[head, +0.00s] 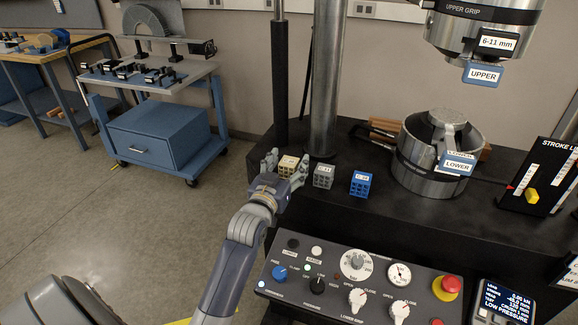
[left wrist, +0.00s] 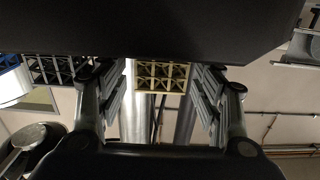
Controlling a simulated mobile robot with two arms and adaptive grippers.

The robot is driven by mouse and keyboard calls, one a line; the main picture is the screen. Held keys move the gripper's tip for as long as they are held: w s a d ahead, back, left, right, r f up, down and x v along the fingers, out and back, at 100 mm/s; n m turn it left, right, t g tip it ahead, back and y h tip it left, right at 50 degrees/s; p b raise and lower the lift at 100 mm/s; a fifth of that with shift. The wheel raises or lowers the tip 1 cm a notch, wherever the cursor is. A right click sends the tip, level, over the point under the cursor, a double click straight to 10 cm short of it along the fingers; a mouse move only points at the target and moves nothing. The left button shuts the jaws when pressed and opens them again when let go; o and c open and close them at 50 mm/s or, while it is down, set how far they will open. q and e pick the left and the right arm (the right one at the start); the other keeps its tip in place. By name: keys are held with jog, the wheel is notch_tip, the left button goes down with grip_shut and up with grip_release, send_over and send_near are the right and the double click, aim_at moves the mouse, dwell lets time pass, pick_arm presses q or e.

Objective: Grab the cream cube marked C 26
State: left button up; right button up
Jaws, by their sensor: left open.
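The cream lattice cube (head: 287,164) stands at the left front of the black machine table, with a small white label on top that is too small to read surely. My left gripper (head: 285,169) is open, with a finger on either side of the cube. In the left wrist view the cream cube (left wrist: 161,76) shows between the two spread fingers (left wrist: 160,92), with visible gaps at both sides. My right gripper is not in view.
A grey lattice cube (head: 323,175) and a blue one (head: 360,184) stand to the right of the cream cube. The lower grip cylinder (head: 438,166) is farther right. A control panel (head: 360,283) lies in front, and a steel column (head: 325,80) rises behind.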

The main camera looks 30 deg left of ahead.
pick_arm(q)
jog(key=shift+x, duration=0.9)
jog(key=shift+s, duration=0.1)
jog(key=shift+c, duration=0.6)
jog(key=c, duration=1)
jog(key=shift+o, duration=0.2)
jog(key=shift+r, duration=0.1)
